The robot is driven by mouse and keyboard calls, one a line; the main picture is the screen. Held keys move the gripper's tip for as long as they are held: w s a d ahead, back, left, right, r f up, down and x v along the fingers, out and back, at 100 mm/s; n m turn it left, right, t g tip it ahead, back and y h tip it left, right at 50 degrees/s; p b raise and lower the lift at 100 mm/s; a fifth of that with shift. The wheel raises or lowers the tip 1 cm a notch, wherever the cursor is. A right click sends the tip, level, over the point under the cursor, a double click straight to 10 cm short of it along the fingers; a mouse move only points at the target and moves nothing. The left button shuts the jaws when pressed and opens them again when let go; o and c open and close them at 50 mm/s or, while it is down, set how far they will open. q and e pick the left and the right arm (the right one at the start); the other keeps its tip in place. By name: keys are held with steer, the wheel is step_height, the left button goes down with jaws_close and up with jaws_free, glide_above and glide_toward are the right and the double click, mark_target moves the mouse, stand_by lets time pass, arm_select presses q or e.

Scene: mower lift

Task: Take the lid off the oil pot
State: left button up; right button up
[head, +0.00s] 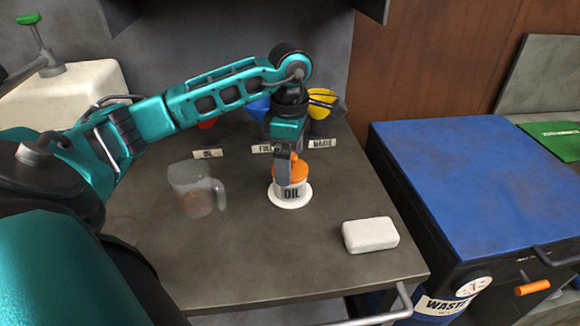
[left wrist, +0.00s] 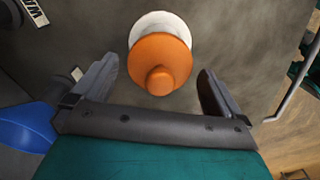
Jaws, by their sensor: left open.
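The oil pot (head: 291,191) is white with "OIL" on its front and stands on a white round base on the grey table. Its orange lid (head: 298,172) is on top. In the left wrist view the orange lid (left wrist: 160,60) with its round knob (left wrist: 159,80) lies ahead of the fingers, with a white rim (left wrist: 160,24) behind it. My left gripper (head: 288,165) is over the pot from above and partly hides the lid. In the left wrist view the left gripper (left wrist: 160,90) is open, with a finger on either side of the knob and apart from it. My right gripper is not in view.
A clear measuring jug (head: 196,188) stands left of the pot. A white block (head: 370,235) lies to the right front. Coloured funnels, including a yellow one (head: 320,103), stand at the back behind labels. A blue-topped waste cabinet (head: 470,180) adjoins the table's right side. The table front is clear.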

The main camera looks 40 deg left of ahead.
arm_select(q)
steer(key=c, duration=1)
steer(key=shift+o, duration=0.2)
steer(key=shift+r, duration=0.15)
